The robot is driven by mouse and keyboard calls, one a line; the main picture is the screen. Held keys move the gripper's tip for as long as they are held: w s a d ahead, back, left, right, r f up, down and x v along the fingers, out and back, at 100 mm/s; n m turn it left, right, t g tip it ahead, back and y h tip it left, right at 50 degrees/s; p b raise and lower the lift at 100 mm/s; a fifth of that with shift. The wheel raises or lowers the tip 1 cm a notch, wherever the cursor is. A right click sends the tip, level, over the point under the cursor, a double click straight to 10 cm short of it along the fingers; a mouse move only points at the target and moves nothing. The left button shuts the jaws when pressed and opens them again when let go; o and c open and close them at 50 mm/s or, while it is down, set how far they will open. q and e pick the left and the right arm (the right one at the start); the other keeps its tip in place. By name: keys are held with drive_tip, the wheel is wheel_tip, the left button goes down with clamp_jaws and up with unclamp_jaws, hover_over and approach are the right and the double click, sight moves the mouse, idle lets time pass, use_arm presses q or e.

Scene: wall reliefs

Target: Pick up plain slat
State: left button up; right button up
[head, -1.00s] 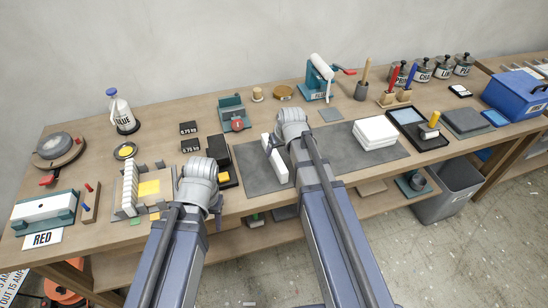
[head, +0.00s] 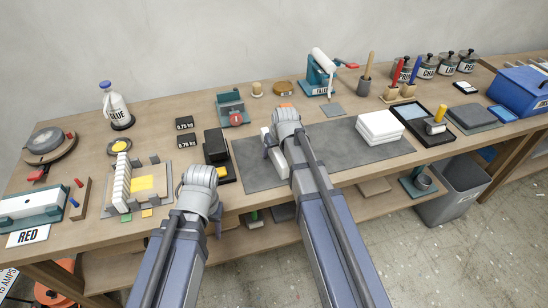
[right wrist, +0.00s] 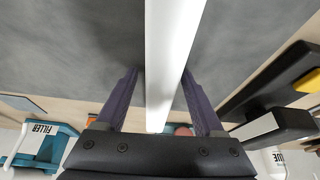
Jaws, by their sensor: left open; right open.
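The plain slat is a long white bar (head: 279,166) on the dark grey mat (head: 250,172) in the head view, partly hidden by my right arm. In the right wrist view the white slat (right wrist: 172,45) runs lengthwise between the fingers of my right gripper (right wrist: 160,82). That gripper is open, with one dark purple finger on each side of the slat and no clear grip on it.
White blocks (head: 380,126) are stacked on the mat's right part. A black box (head: 216,146) stands left of the mat. The filler press (head: 320,78) stands behind. The mat's middle is clear.

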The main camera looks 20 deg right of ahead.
drive_tip(key=shift+c, duration=0.2)
clamp_jaws()
idle(0.4)
